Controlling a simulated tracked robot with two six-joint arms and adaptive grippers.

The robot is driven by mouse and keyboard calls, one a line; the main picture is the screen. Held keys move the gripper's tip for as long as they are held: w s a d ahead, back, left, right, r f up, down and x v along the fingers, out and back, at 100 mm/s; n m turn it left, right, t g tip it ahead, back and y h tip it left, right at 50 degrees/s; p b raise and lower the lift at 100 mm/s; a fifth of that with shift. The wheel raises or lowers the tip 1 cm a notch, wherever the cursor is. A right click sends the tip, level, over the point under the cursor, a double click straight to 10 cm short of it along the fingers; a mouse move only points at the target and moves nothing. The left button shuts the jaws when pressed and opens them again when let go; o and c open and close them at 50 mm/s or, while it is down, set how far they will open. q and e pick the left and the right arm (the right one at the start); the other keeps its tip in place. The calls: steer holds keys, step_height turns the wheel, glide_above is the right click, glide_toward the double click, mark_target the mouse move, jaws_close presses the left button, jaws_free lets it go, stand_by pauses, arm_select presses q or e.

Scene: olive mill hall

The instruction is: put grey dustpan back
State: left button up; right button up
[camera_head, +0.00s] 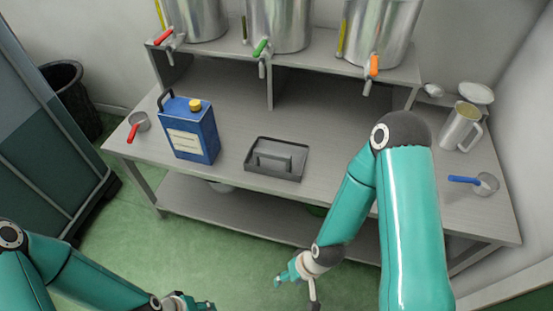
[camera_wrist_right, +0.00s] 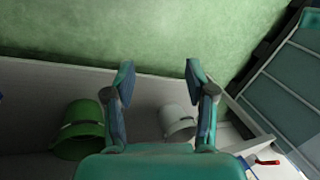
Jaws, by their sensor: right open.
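My right gripper (camera_head: 297,290) is open and empty, low in front of the bench and apart from the dustpan. In the right wrist view its two fingers (camera_wrist_right: 158,75) are spread with nothing between them, and the dustpan does not show there. My left gripper (camera_head: 188,303) is at the bottom edge of the head view, partly cut off; its jaws cannot be made out.
A blue can (camera_head: 189,128), a red-handled pan (camera_head: 140,122), a metal jug (camera_head: 458,127) and a blue-handled scoop (camera_head: 484,183) stand on the bench (camera_head: 340,150). Steel tanks (camera_head: 280,25) stand behind. A green bucket (camera_wrist_right: 78,132) and a white bucket (camera_wrist_right: 178,122) are below.

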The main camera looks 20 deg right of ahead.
steer(key=w+d+f+n+t+b, duration=0.25)
steer(key=w+n+t+b, duration=0.3)
steer(key=w+b, duration=0.55)
steer(key=n+t+h+b, duration=0.1)
steer(key=n+t+b, duration=1)
steer(key=n+b, duration=0.8)
glide_toward(278, 159)
steer(key=s+f+m+b, duration=0.2)
steer(key=s+m+b, duration=0.1)
steer(key=s, duration=0.2)
steer(key=shift+t, duration=0.25)
steer(key=w+p, duration=0.1)
steer(key=w, duration=0.2)
steer(key=w+r+p, duration=0.1)
steer(key=w+p, duration=0.1)
steer(key=w, duration=0.1)
steer(key=w+a+p, duration=0.1)
steer(key=w+p, duration=0.1)
steer(key=w, duration=0.2)
steer(key=shift+w+a+r, duration=0.1)
steer(key=shift+w+r, duration=0.05)
steer(key=shift+w+a, duration=0.15)
steer(key=shift+w, duration=1.35)
steer(key=shift+w+a, duration=0.2)
steer(key=shift+w, duration=1.3)
jaws_close()
